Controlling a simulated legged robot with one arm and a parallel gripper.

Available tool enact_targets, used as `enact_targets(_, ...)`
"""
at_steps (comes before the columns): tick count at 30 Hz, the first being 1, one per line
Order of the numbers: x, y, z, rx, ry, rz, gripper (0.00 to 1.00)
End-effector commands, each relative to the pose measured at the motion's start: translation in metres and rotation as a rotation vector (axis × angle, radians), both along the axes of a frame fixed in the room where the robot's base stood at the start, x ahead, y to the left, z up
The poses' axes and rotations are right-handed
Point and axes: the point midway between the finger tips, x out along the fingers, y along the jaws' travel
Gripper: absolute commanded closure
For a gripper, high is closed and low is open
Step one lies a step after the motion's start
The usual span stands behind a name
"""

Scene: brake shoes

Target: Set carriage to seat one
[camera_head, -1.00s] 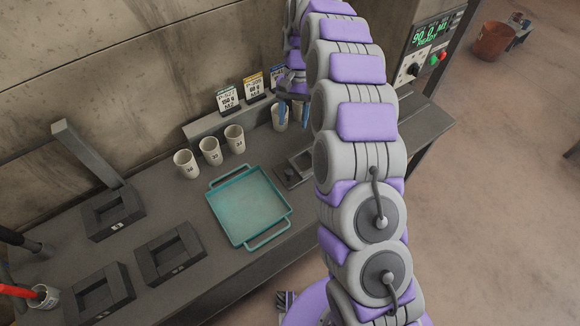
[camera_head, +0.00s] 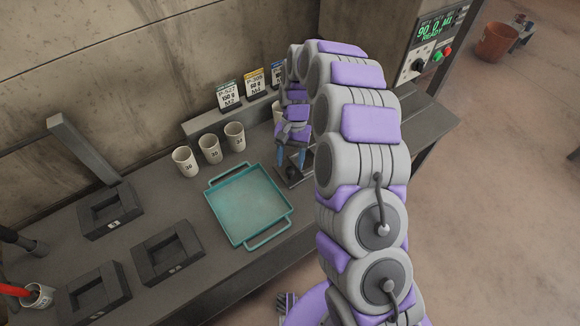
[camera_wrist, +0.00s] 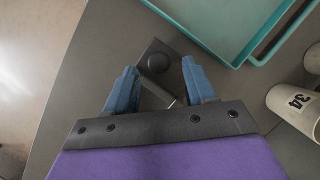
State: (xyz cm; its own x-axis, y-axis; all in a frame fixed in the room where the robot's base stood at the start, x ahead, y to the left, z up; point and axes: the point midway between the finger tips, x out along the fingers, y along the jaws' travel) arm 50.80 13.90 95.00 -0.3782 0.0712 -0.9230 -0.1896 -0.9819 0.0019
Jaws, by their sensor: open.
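My gripper (camera_head: 291,157) is open, its two blue fingers pointing down at a small dark fixture (camera_head: 288,182) right of the teal tray. In the wrist view the open gripper (camera_wrist: 160,77) has its fingers either side of a dark plate with a round black knob (camera_wrist: 157,62). A pale bar (camera_wrist: 160,98) lies close by, between the fingers. Nothing is held, and I cannot tell whether the fingers touch the fixture. In the head view, my gripper and arm hide part of it. I see no readable seat number on it.
The teal tray (camera_head: 236,234) is empty. Several white numbered cups, including one marked 34 (camera_wrist: 292,103), stand behind it. Dark blocks with square recesses (camera_head: 144,252) sit at the left. Label cards (camera_head: 229,95) stand on a ledge at the back. A control box (camera_head: 432,47) is at the right.

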Motion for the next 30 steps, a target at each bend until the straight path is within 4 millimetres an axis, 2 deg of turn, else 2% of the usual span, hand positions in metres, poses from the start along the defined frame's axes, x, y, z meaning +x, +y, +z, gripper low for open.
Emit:
enact_targets(1, -0.003, 0.000, -0.008, -0.001, 0.002, 0.000, 0.46)
enact_targets(6, -0.008, 0.001, -0.022, 0.001, -0.002, 0.000, 0.46)
enact_targets(17, -0.010, 0.002, -0.026, 0.001, -0.001, 0.000, 0.46)
enact_targets(30, -0.010, 0.002, -0.026, 0.001, -0.002, 0.000, 0.86)
